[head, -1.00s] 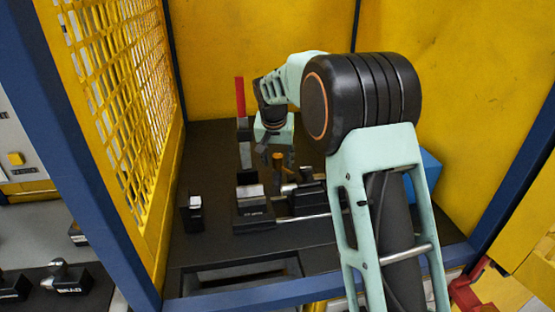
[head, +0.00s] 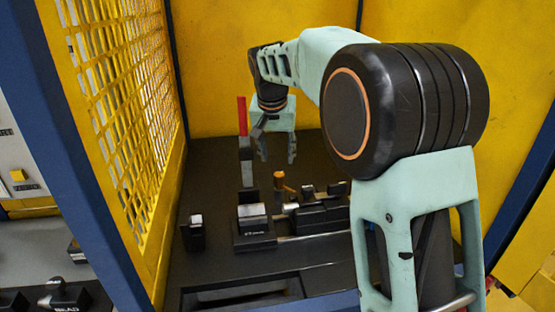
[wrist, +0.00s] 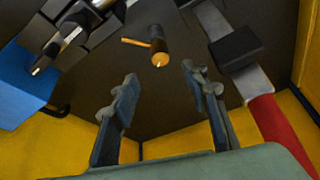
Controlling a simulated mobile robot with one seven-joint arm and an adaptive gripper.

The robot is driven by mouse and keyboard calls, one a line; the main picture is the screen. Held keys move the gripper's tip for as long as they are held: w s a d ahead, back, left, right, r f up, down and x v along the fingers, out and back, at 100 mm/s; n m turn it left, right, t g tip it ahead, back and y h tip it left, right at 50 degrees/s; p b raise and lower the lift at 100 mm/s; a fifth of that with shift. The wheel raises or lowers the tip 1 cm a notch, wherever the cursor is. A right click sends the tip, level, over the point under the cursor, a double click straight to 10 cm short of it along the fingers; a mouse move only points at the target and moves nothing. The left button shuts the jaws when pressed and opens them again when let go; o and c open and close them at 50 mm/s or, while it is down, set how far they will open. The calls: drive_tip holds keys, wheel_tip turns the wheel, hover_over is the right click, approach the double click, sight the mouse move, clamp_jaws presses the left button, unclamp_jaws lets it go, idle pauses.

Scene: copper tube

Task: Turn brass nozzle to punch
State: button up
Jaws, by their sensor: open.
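The brass nozzle (head: 279,180) stands upright among the black fixtures on the dark bench in the head view. In the wrist view the nozzle (wrist: 159,52) shows its round end, with a thin brass arm pointing left. My gripper (head: 278,157) is open and empty, pointing down above and behind the nozzle, apart from it. In the wrist view the fingers of my gripper (wrist: 160,85) are spread wide, and the nozzle lies beyond the gap between their tips. No punch can be told apart with certainty.
A red-handled lever (head: 242,116) stands just left of my gripper. A black block with a silver top (head: 252,212) and a small black stand (head: 195,232) sit nearby. Yellow mesh (head: 125,110) closes the left side. A blue box (wrist: 22,88) shows in the wrist view.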

drive_tip(key=shift+c, duration=0.7)
drive_tip(key=shift+d+r, duration=0.1)
drive_tip(key=shift+c, duration=1.2)
drive_tip(key=d+m+p, duration=0.1)
drive_tip(key=m, duration=0.1)
drive_tip(key=w+d+m+h+p, duration=0.1)
drive_tip(key=d+m+p, duration=0.1)
drive_tip(key=w+d+m+g+h+p, duration=0.1)
drive_tip(key=d+m+p, duration=0.1)
clamp_jaws()
drive_tip(key=shift+m, duration=0.4)
drive_tip(key=x, duration=0.3)
drive_tip(key=p+x, duration=0.1)
drive_tip(key=x, duration=0.7)
drive_tip(key=shift+s+d+p, duration=0.25)
drive_tip(key=shift+s+p, duration=0.1)
drive_tip(key=shift+s+a+p, duration=0.3)
drive_tip(key=shift+s+a, duration=0.85)
drive_tip(key=shift+s, duration=0.05)
drive_tip(key=shift+s+a+f, duration=0.2)
drive_tip(key=shift+s+f, duration=0.05)
drive_tip(key=shift+f, duration=0.1)
